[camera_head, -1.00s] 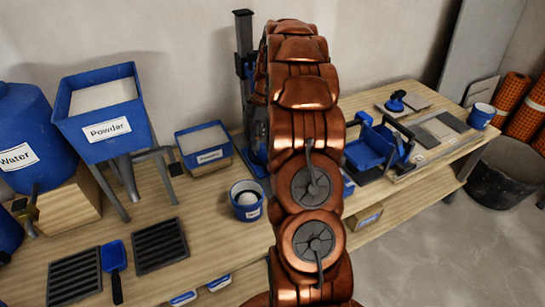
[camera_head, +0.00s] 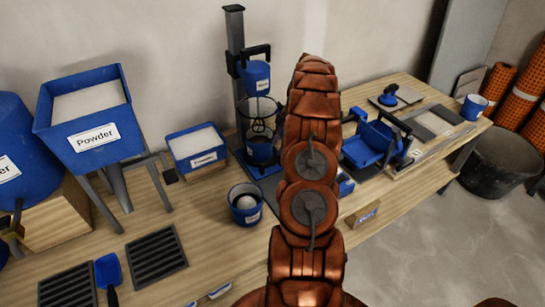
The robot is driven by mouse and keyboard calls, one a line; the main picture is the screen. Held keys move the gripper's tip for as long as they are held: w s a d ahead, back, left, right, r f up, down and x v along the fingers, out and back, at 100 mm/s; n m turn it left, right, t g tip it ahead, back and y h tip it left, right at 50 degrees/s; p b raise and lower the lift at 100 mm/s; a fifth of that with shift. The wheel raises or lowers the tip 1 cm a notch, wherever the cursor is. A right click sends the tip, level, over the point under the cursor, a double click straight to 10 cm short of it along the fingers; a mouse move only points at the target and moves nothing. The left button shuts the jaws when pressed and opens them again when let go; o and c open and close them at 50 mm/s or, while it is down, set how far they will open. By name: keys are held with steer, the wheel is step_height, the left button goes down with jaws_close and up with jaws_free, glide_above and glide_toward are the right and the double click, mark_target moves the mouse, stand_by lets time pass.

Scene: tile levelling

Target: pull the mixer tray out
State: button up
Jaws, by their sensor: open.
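The mixer stands at the back of the bench, left of my arm. Its dark column (camera_head: 236,45) carries a blue motor head (camera_head: 257,77). Below hangs a whisk in a clear container (camera_head: 259,113). I cannot tell which of these low parts is the tray; my copper arm covers the right side of the base. My gripper is not visible, with my own arm links filling the middle of the view.
A small blue bucket (camera_head: 245,204) stands in front of the mixer. A blue bin (camera_head: 198,147) and the powder hopper (camera_head: 90,115) are to its left. Black grates (camera_head: 156,257) lie at the front left. A blue tool (camera_head: 372,143) is right of my arm.

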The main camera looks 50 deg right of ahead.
mark_target(272, 160)
steer(key=p+x, duration=0.1)
steer(key=x, duration=0.6)
steer(key=shift+r, duration=0.1)
jaws_close()
stand_by(0.5)
